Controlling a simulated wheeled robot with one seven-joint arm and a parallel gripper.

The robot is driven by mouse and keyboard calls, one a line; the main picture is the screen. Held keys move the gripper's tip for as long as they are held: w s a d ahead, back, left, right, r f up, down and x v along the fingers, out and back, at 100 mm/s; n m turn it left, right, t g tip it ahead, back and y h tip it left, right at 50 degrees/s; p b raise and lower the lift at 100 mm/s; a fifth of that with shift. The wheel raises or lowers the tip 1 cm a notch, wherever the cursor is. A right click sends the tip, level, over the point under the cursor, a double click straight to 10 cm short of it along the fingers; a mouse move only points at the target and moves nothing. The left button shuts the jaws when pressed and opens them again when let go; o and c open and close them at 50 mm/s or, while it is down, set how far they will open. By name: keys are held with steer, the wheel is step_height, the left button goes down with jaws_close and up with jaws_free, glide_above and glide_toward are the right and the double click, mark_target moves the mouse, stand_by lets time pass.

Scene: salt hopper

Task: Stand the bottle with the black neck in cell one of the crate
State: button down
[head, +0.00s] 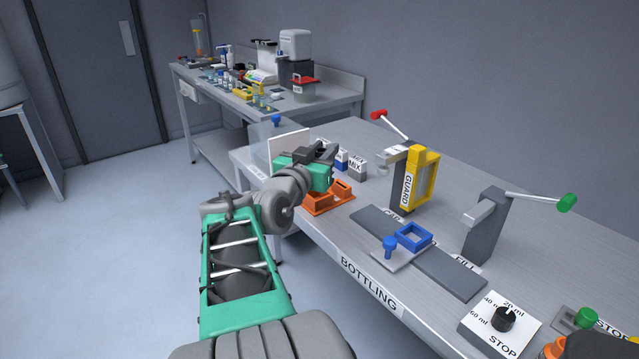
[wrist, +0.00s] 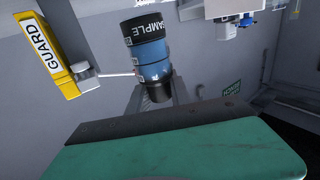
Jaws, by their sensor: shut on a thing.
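In the wrist view a blue bottle (wrist: 153,68) with a black band lettered SAMPLE and a black narrow end stands out beyond my gripper's dark edge. An orange crate-like holder (head: 318,209) sits on the bench below and beside my gripper in the head view. It is partly hidden, and I cannot tell which cell is one.
A yellow GUARD frame (head: 426,178) with a red-handled lever stands to the right. A MIX block (head: 357,167) is behind the crate. A blue square fixture (head: 413,237) and a grey press (head: 483,228) with a green handle stand nearer. A clear panel (head: 262,150) stands at the bench's far end.

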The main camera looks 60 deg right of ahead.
steer(key=shift+w+d+f+b, duration=0.2)
steer(key=shift+w+d+f, duration=0.55)
steer(key=shift+d+f, duration=0.8)
steer(key=shift+w+d+f+b, duration=0.15)
steer(key=shift+w+d+f, duration=0.8)
steer(key=shift+f, duration=1.05)
steer(key=shift+w+d+f+b, duration=0.2)
steer(key=shift+w+d+f, duration=0.4)
steer(key=shift+d+f, duration=1)
steer(key=shift+a+f, duration=0.2)
steer(key=shift+f, duration=0.2)
steer(key=c, duration=1.2)
jaws_free()
steer(key=shift+o, duration=0.2)
steer(key=shift+r, duration=0.15)
